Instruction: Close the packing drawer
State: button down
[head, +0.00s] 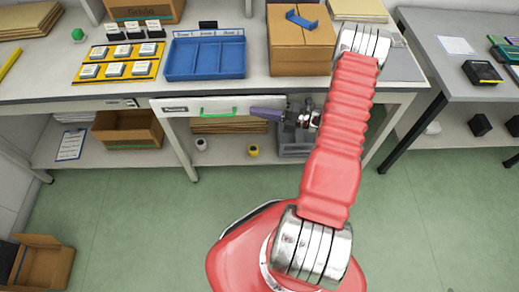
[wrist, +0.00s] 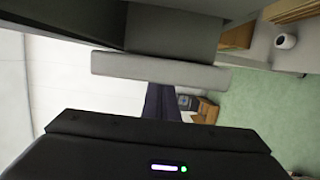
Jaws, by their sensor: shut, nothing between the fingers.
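The packing drawer (head: 178,109) is under the front edge of the workbench in the head view. It has a pale front, a small dark label at its left and a green handle (head: 218,112). The front looks close to the bench edge; I cannot tell how far it stands out. My gripper (head: 254,113) is shut and empty, with its dark purple fingers pointing left across the right part of the drawer front. I cannot tell whether they touch it. The fingers also show in the wrist view (wrist: 163,104), below a pale bar that I cannot identify.
On the bench (head: 120,95) are a blue tray (head: 206,60), a yellow board (head: 97,72) with ink boxes and a cardboard box (head: 300,45). The lower shelf (head: 225,148) holds an open carton (head: 128,131) and small jars. Green floor in front is clear.

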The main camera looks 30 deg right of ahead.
jog(key=s+d, duration=0.5)
jog(key=s, duration=0.5)
jog(key=shift+s, duration=0.25)
